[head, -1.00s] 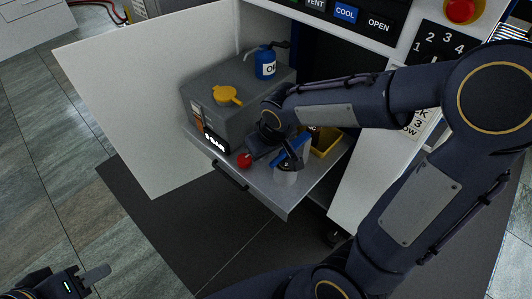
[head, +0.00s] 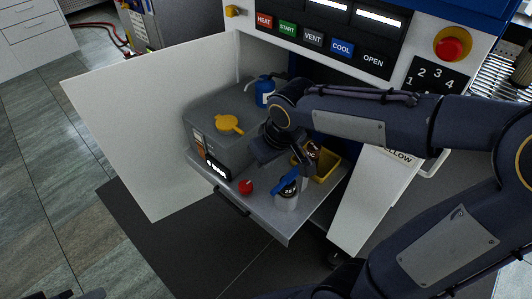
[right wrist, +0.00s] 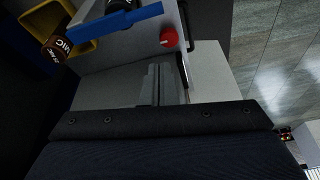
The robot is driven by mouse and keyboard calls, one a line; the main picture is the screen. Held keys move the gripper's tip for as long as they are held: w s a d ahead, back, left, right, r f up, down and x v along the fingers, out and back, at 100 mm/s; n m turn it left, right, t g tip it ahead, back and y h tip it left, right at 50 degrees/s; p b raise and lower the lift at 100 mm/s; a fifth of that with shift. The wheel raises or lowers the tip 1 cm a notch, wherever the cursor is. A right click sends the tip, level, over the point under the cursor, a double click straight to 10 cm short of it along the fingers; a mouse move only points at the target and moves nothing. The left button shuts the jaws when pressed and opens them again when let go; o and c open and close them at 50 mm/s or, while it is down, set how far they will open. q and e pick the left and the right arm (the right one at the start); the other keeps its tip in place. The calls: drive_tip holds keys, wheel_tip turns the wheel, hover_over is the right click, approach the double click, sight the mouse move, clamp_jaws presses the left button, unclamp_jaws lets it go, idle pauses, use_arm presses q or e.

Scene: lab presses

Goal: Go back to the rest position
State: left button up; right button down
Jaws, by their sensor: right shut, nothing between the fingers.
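My right arm comes in from the right in the head view. Its gripper (head: 300,166) is above the pull-out shelf (head: 262,228), beside a jar with a blue bar across its top (head: 286,198). In the right wrist view the fingers (right wrist: 158,84) are together and empty, over the bare grey shelf. The blue bar (right wrist: 115,20) and a red knob (right wrist: 169,37) lie beyond them. My left gripper (head: 88,294) shows only as a sliver at the bottom left edge; its jaws cannot be made out.
A grey box (head: 205,128) with a yellow cap (head: 229,124) and a blue oil can (head: 265,92) stand on the shelf's left. A yellow bin (head: 327,168) holds a brown bottle (head: 313,151). The open white door (head: 150,120) is left; the button panel (head: 320,45) is above.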

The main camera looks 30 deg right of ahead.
drive_tip(key=s+m+t+y, duration=0.2)
drive_tip(key=s+m+y, duration=0.15)
drive_tip(key=s, duration=1.15)
wheel_tip(320, 180, up, 20)
drive_tip(key=p, duration=2)
drive_tip(key=shift+r, duration=0.25)
drive_tip(key=shift+a, duration=0.1)
drive_tip(key=c, duration=2.1)
unclamp_jaws()
drive_tip(key=shift+c, duration=0.2)
